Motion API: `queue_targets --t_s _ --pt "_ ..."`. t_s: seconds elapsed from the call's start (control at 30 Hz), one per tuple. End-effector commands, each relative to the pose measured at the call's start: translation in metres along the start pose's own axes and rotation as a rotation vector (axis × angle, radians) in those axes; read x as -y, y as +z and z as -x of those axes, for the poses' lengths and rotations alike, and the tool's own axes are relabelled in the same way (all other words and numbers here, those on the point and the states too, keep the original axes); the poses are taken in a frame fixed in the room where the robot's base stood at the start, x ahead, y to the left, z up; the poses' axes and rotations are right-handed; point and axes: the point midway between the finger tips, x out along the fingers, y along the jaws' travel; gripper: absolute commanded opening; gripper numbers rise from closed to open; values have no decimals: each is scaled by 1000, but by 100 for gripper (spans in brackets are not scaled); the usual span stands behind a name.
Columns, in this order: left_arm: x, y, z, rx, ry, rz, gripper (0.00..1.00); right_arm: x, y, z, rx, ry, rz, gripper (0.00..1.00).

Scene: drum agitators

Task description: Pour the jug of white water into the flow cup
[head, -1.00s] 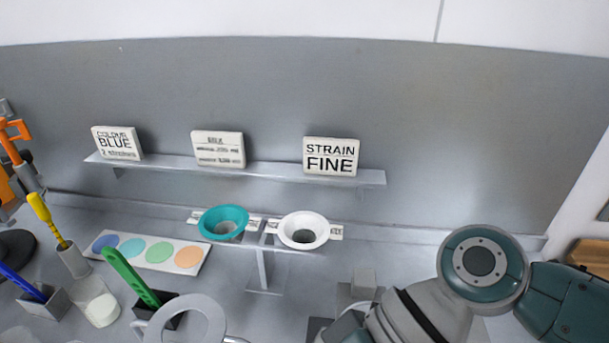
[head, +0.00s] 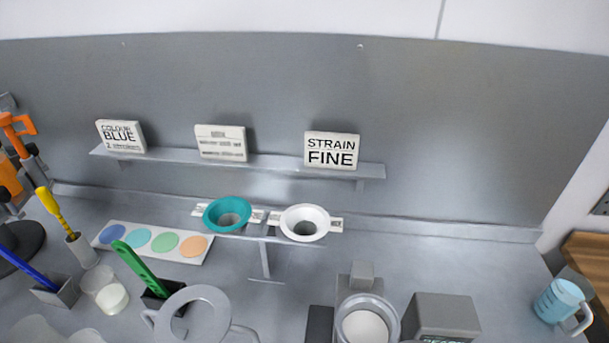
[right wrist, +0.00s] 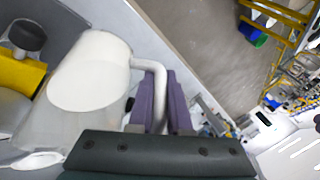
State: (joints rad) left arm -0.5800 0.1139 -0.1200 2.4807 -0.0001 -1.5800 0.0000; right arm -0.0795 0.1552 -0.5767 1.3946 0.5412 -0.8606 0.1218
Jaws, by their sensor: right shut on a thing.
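In the right wrist view my right gripper (right wrist: 162,108) is shut on the pale handle of a translucent jug (right wrist: 50,125) with white content (right wrist: 92,72). Its tilt is hard to judge. The jug and my right arm are not visible in the head view. A grey round cup (head: 350,310) with white inside stands at the bottom of the head view; I cannot tell whether it is the flow cup. A teal funnel (head: 227,214) and a white funnel (head: 304,222) sit in a small stand. My left gripper is not in view.
A dark grey box (head: 445,315) stands right of the grey cup. A light blue jug (head: 560,301) is at the far right. A grey ringed vessel (head: 193,293), a colour palette (head: 105,225) and several handled tools are at left. Bench space between box and blue jug is clear.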

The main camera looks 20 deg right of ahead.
Motion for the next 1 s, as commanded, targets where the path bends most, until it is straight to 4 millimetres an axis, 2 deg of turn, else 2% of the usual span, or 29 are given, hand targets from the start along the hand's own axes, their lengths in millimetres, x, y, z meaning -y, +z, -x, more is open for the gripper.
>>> queue_targets --t_s 0.37,0.6,1.0 --pt "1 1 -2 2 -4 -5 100 2 14 -33 -39 186 78 0" --pt "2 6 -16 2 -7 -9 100 -2 21 -52 -62 295 122 0" --pt "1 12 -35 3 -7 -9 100 -6 26 -66 -88 419 174 0"
